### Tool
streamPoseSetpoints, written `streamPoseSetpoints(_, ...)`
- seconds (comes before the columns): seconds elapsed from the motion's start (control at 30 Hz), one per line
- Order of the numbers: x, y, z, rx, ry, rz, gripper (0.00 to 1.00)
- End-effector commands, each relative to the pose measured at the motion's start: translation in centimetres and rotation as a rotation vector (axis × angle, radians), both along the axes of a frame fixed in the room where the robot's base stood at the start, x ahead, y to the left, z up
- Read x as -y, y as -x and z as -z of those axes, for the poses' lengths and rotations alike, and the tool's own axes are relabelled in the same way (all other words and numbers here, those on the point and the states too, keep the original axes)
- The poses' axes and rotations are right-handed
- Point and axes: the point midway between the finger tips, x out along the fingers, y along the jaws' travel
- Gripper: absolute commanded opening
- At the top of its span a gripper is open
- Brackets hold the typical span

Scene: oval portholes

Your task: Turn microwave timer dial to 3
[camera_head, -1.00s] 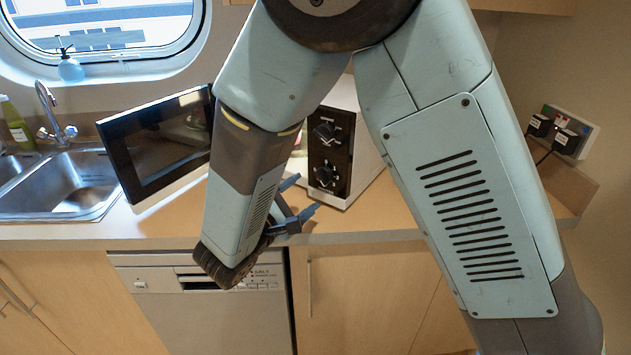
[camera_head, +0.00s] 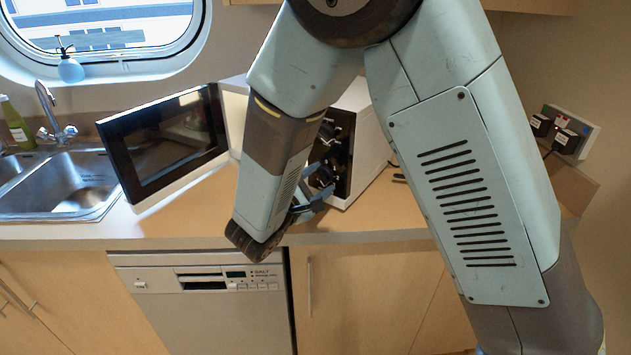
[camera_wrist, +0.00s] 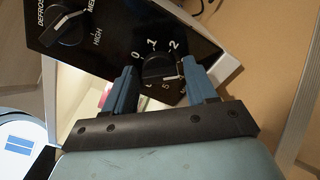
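The microwave (camera_head: 372,150) stands on the counter with its black control panel (camera_head: 345,160) facing front. In the head view my gripper (camera_head: 312,192) is at the panel's lower part, partly covering the dial.
The upper power dial (camera_wrist: 64,25) sits beside the timer dial on the panel. The microwave door (camera_head: 165,142) stands wide open to the left. A sink (camera_head: 70,185) is at far left, and a dishwasher (camera_head: 210,300) is below the counter (camera_head: 200,215).

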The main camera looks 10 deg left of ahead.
Motion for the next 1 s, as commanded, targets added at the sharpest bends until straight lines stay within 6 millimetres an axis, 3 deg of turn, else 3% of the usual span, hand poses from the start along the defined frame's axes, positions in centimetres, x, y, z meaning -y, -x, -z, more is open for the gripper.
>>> streamPoseSetpoints(0.43,0.02,0.05,0.07,-0.002,0.001,0.000,0.13)
streamPoseSetpoints(1.0,0.10,0.08,0.17,-0.042,0.084,0.002,0.12)
